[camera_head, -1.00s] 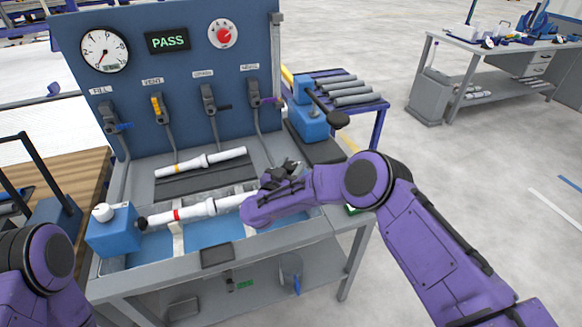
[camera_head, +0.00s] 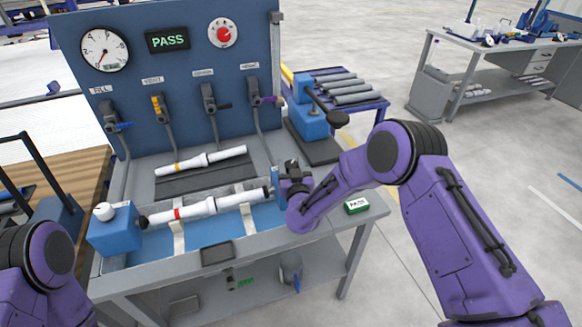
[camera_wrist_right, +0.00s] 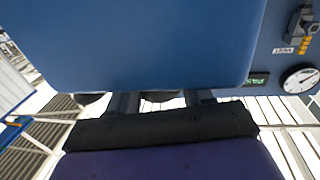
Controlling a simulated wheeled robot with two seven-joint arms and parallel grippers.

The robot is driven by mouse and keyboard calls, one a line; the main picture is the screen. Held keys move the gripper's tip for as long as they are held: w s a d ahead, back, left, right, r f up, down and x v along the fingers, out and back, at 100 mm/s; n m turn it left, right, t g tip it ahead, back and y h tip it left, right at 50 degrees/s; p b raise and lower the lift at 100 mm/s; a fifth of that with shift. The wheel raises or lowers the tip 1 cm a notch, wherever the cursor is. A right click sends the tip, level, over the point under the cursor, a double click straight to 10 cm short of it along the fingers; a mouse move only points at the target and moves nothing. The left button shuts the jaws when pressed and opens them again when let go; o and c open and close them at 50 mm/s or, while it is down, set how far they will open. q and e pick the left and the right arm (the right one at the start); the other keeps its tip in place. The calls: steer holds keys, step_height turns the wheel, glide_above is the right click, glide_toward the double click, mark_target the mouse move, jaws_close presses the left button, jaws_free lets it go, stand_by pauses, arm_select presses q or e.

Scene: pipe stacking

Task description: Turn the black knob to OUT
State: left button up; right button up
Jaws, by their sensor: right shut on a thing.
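My right gripper (camera_head: 287,177) is at the blue block (camera_head: 275,178) at the right end of the trough. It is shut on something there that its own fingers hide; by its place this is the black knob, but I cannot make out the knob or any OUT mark. In the right wrist view a large blue face (camera_wrist_right: 150,45) fills the upper part, close to the black gripper body (camera_wrist_right: 160,128). A white pipe (camera_head: 200,209) with a red band lies between the two blue blocks. My left gripper is out of view.
The left blue block (camera_head: 112,238) carries a white knob (camera_head: 103,212). Another white pipe (camera_head: 200,161) lies on the dark rest behind. The back panel (camera_head: 180,75) holds several valve levers, a gauge (camera_head: 104,52) and a PASS display (camera_head: 167,40).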

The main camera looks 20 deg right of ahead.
steer(key=n+y+b, duration=0.1)
steer(key=y, duration=0.1)
steer(key=n+y+b, duration=0.1)
steer(key=n+y, duration=0.1)
steer(key=n+y+b, duration=0.1)
steer(key=y, duration=0.2)
steer(key=shift+d+f+n, duration=0.1)
steer(key=shift+f+n, duration=0.15)
steer(key=shift+n, duration=0.15)
steer(key=n+g+y+b, duration=1.1)
steer(key=g+y+b, duration=0.2)
steer(key=b, duration=0.1)
steer(key=shift+f+n, duration=0.1)
steer(key=shift+n, duration=0.3)
steer(key=shift+r+n+g+b, duration=0.2)
steer(key=shift+n+g+b, duration=0.5)
steer(key=shift+g+b, duration=0.4)
steer(key=shift+r+g+y+b, duration=0.15)
steer(key=shift+g+y+b, duration=0.15)
steer(key=shift+g+b, duration=0.1)
steer(key=o, duration=1)
steer(key=shift+c, duration=0.2)
